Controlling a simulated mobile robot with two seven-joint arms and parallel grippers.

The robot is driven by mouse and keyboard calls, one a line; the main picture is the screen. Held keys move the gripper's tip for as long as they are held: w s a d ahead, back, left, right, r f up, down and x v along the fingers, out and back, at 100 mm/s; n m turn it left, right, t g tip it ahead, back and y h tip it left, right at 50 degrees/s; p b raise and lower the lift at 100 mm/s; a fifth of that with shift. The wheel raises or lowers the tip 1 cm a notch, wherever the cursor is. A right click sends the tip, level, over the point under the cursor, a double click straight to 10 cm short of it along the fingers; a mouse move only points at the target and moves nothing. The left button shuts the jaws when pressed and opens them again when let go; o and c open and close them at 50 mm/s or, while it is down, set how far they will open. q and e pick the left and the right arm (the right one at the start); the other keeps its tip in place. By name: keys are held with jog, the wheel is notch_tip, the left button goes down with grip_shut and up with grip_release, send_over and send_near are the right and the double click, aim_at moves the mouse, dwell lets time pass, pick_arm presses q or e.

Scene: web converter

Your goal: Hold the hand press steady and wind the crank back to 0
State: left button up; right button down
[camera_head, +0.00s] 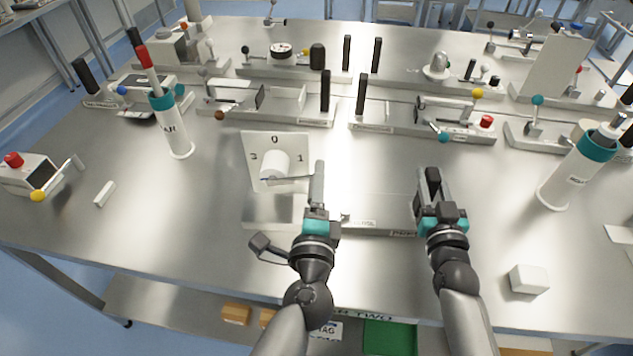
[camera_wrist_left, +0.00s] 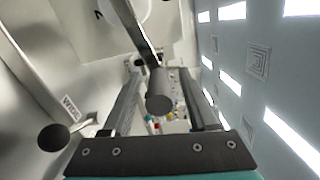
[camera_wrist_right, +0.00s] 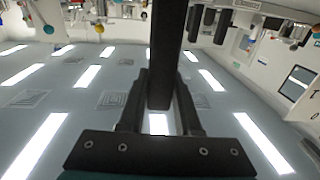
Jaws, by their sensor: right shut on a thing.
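The hand press has an upright pale dial plate (camera_head: 254,145) marked 0 at the top, 1 at the right and 3 at the left. A white hub (camera_head: 275,164) sits on it, and a thin crank arm (camera_head: 290,179) reaches right, toward the 1 side. In the left wrist view the crank's dark round handle (camera_wrist_left: 159,100) lies between the fingers of my left gripper (camera_head: 318,178), with gaps on both sides. My left gripper is open around it. My right gripper (camera_head: 432,182) is shut on a black upright handle (camera_wrist_right: 168,50) right of the dial.
A white cylinder holder (camera_head: 175,130) stands left and another (camera_head: 570,180) right. Several lever fixtures (camera_head: 430,118) line the back. A white block (camera_head: 529,279) lies at the front right and a small white bar (camera_head: 104,194) at the left. The metal table is clear at the front left.

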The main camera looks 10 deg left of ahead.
pick_arm(q)
jog(key=shift+a+f, duration=0.1)
dwell(0.3)
